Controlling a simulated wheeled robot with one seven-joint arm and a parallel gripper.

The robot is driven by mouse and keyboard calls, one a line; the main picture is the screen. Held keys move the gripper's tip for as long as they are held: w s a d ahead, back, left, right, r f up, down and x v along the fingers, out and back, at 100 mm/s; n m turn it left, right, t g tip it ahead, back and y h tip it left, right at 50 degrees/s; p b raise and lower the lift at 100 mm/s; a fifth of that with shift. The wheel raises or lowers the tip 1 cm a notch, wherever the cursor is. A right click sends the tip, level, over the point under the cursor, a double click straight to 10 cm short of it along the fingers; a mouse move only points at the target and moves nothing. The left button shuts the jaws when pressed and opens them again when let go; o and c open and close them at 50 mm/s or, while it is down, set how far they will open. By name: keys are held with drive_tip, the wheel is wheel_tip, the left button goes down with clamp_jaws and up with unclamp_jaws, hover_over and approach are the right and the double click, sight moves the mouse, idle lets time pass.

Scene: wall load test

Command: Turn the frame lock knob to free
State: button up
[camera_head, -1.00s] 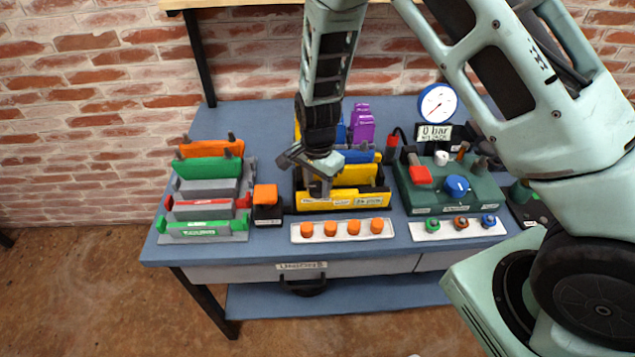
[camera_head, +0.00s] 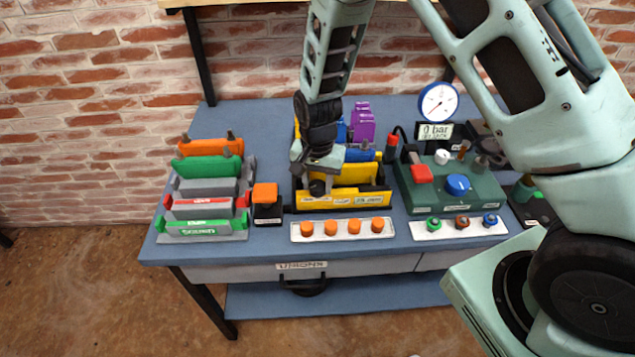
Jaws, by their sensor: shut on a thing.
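A yellow frame (camera_head: 345,198) with a black surround stands at the middle of the blue bench. A small dark round knob (camera_head: 317,188), which looks like the frame lock knob, is at the frame's left front. My gripper (camera_head: 319,180) points down over this knob and is shut on it. The jaws and my wrist cover part of the knob and of the yellow plates behind. Any free or lock mark by the knob is too small or hidden to read.
A rack of coloured plates (camera_head: 206,236) and an orange-topped block (camera_head: 266,203) stand to the left. A white strip with orange caps (camera_head: 342,237) lies in front. A green box (camera_head: 480,196) with a blue knob and a gauge (camera_head: 438,102) stands to the right.

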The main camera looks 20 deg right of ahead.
sight(318, 185)
drive_tip(key=n+b, duration=0.1)
drive_tip(key=n, duration=1.1)
drive_tip(key=shift+n, duration=0.3)
idle(0.4)
drive_tip(key=o, duration=1)
wheel_tip(318, 185, up, 17)
drive_tip(key=shift+r+b, duration=0.2)
drive_tip(key=shift+b, duration=0.85)
